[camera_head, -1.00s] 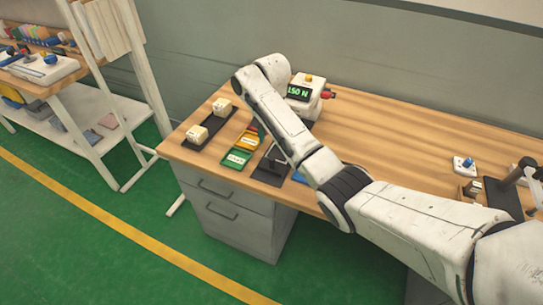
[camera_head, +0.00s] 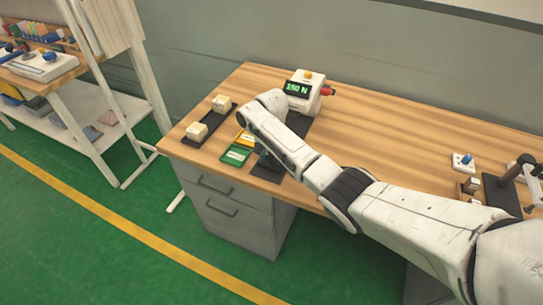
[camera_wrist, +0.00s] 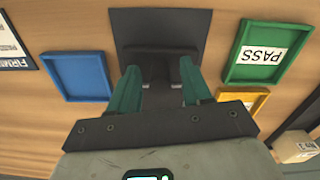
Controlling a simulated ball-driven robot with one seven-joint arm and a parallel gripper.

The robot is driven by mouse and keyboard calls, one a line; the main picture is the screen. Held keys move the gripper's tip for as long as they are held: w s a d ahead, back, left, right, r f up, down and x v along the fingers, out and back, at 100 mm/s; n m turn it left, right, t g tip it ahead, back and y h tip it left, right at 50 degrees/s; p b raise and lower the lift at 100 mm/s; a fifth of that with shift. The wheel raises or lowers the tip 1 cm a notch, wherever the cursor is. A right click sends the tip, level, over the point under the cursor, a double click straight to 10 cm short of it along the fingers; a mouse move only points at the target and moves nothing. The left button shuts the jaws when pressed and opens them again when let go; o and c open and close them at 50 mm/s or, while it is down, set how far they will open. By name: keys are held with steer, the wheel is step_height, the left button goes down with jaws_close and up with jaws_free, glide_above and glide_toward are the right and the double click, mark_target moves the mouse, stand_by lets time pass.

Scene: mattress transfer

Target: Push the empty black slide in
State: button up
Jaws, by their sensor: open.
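The black slide (camera_head: 264,174) shows as a flat dark plate near the front edge of the table. Part of it is behind my arm, and I see nothing on its visible part. In the wrist view the flat black plate (camera_wrist: 160,22) has a dark raised bar across its near end. My gripper (camera_wrist: 158,76) is open, its two green fingers pointing at that bar, one toward each side. I cannot tell whether they touch it. In the head view my gripper (camera_head: 265,156) is low over the plate, mostly hidden by the arm.
A white tester (camera_head: 305,90) reading 150 N stands behind. A green PASS tray (camera_wrist: 262,52), yellow tray (camera_wrist: 243,98) and blue tray (camera_wrist: 77,76) lie around the plate. A black strip with two light blocks (camera_head: 208,124) is at left. The table's middle right is clear.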

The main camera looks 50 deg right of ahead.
steer(key=shift+c, duration=0.4)
jaws_close()
